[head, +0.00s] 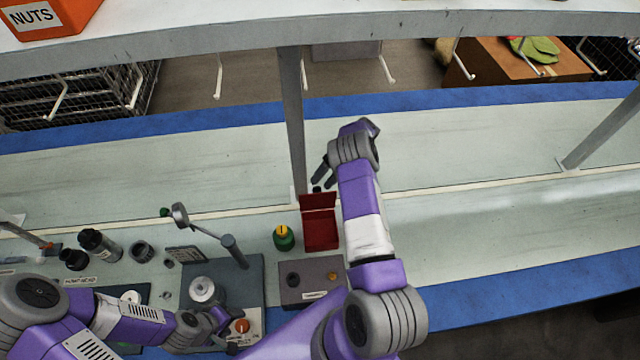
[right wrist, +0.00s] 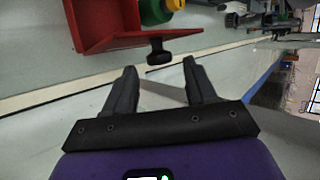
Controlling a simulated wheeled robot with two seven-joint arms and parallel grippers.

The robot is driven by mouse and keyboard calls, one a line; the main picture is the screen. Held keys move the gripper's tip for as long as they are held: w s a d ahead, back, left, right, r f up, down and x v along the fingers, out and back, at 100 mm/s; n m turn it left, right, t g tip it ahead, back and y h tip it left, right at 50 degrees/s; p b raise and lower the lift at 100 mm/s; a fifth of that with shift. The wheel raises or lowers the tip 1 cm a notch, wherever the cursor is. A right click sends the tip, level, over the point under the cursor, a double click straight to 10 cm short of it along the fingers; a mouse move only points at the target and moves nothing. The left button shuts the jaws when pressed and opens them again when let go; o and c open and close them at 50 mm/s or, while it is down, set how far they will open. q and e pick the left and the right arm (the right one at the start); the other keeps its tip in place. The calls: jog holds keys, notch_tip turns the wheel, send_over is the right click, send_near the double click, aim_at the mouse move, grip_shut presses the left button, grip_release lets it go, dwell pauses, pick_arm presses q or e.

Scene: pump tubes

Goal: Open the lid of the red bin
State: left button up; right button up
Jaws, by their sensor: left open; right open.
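The small red bin (head: 320,232) stands on the bench near the middle of the head view. Its lid (head: 318,201) looks raised at the far side, with the dark red inside showing. In the right wrist view the red bin (right wrist: 95,25) is at upper left, and a black knob (right wrist: 160,52) sticks out from its red panel. My right gripper (head: 323,176) is open and empty behind the lid. In its wrist view the open fingers (right wrist: 160,72) point at the knob, which lies just beyond their tips. My left gripper (head: 225,325) is low in the head view, beside an orange knob, its fingers hard to make out.
A green and yellow round part (head: 284,238) stands left of the bin. A grey box (head: 312,280) is in front of it. A dark plate with a post (head: 235,255) and several black cylinders are further left. A shelf upright (head: 293,120) rises behind. The bench to the right is clear.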

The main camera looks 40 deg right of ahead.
pick_arm(q)
jog(key=shift+f, duration=0.15)
pick_arm(e)
jog(key=v, duration=0.5)
